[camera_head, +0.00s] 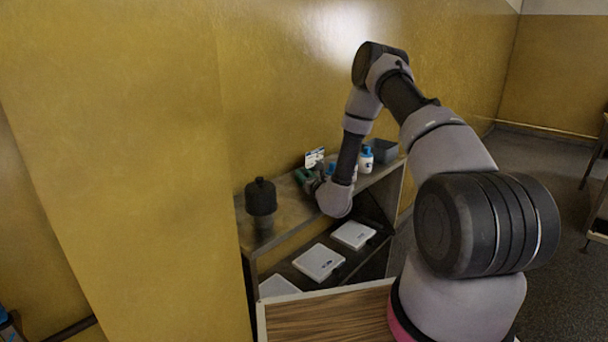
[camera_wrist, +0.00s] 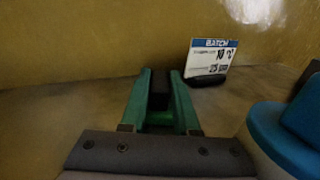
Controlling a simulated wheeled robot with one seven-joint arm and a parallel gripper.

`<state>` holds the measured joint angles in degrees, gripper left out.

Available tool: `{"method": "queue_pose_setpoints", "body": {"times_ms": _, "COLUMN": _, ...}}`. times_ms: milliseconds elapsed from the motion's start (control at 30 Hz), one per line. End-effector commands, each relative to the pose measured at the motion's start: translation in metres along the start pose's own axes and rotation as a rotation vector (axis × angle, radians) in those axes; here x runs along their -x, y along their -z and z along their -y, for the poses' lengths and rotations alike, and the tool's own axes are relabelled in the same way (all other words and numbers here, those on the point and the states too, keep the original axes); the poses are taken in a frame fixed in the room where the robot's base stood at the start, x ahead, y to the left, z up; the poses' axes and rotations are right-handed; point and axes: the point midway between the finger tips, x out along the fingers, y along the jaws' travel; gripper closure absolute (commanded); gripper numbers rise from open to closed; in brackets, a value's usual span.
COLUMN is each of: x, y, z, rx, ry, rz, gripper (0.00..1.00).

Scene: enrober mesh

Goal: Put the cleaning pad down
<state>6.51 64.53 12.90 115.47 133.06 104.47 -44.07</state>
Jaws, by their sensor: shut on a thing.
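My gripper (camera_wrist: 161,100) shows in the wrist view as two green fingers shut on a small dark block, which I take to be the cleaning pad (camera_wrist: 160,88). The fingers and pad are at the top of the shelf unit, facing the yellow wall; whether the pad touches the shelf top cannot be told. In the head view my gripper (camera_head: 303,175) is partly hidden by my own wrist, and the pad cannot be made out there. The shelf top (camera_head: 288,213) is grey-brown and has bare room left of the gripper.
A white batch card (camera_wrist: 211,58) stands right of the fingers. A bottle with a blue cap (camera_head: 366,152) and a grey bin (camera_head: 385,151) stand farther right. A dark lidded container (camera_head: 261,197) stands at the left end. White flat boxes (camera_head: 319,262) lie on the lower shelf.

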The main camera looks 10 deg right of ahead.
Motion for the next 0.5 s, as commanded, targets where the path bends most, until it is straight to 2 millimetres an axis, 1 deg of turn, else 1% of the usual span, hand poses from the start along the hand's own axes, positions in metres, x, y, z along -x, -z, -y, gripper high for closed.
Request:
{"method": "queue_pose_setpoints", "body": {"times_ms": 200, "x": -0.0001, "y": -0.0005, "z": 0.0002, "rx": 0.0, "ry": 0.0, "rz": 0.001, "gripper": 1.0}}
{"method": "queue_pose_setpoints", "body": {"times_ms": 300, "x": 0.0, "y": 0.0023, "z": 0.0002, "rx": 0.0, "ry": 0.001, "rz": 0.001, "gripper": 1.0}}
{"method": "queue_pose_setpoints", "body": {"times_ms": 333, "x": 0.0, "y": 0.0027, "z": 0.0002, "rx": -0.001, "ry": 0.001, "rz": 0.001, "gripper": 0.67}}
{"method": "queue_pose_setpoints", "body": {"times_ms": 367, "x": -0.0001, "y": 0.0023, "z": 0.0003, "rx": 0.0, "ry": 0.001, "rz": 0.001, "gripper": 0.55}}
{"method": "queue_pose_setpoints", "body": {"times_ms": 400, "x": 0.0, "y": 0.0022, "z": 0.0002, "rx": 0.0, "ry": 0.001, "rz": 0.001, "gripper": 0.41}}
{"method": "queue_pose_setpoints", "body": {"times_ms": 500, "x": 0.0, "y": 0.0021, "z": 0.0003, "rx": 0.0, "ry": 0.001, "rz": 0.001, "gripper": 0.41}}
